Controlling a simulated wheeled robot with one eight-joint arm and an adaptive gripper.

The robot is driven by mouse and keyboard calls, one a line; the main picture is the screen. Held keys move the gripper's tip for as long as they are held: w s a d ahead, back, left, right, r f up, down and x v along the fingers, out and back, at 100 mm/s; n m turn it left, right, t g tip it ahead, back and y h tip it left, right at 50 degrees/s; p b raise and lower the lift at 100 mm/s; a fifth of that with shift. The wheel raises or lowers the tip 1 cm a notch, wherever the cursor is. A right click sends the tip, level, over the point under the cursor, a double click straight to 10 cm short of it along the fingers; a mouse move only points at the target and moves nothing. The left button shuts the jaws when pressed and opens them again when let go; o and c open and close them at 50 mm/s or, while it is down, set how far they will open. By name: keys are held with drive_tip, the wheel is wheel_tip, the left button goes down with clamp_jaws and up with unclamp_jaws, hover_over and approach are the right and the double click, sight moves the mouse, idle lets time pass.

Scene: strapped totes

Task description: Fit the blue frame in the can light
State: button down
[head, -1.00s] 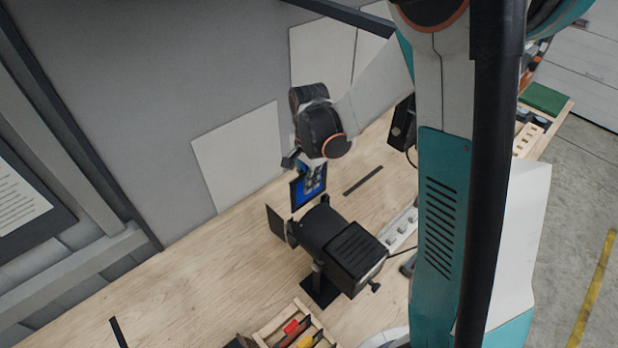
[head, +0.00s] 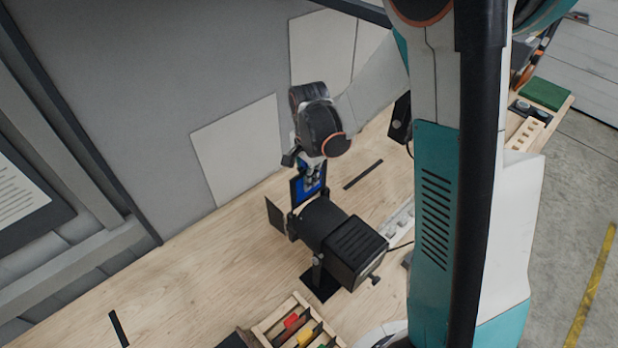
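The can light (head: 342,242) is a black lamp on a stand with a black base plate (head: 320,286) on the wooden bench. A dark flap (head: 275,216) stands out at its front end. The blue frame (head: 299,190) is a dark-edged panel with a blue face, upright at the front end of the can light. My gripper (head: 313,178) is above the can light's front and closed on the frame's upper part. The frame's lower edge is close behind the lamp body; I cannot tell whether it sits in a slot or only overlaps it in view.
A wooden rack (head: 298,325) with red, yellow and other coloured frames stands at the front of the bench. A white strip (head: 400,224) lies right of the lamp. Pale panels (head: 238,150) lean on the grey wall.

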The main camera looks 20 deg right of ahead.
sight(309, 198)
drive_tip(key=shift+f+b, duration=2.25)
drive_tip(key=shift+f, duration=0.15)
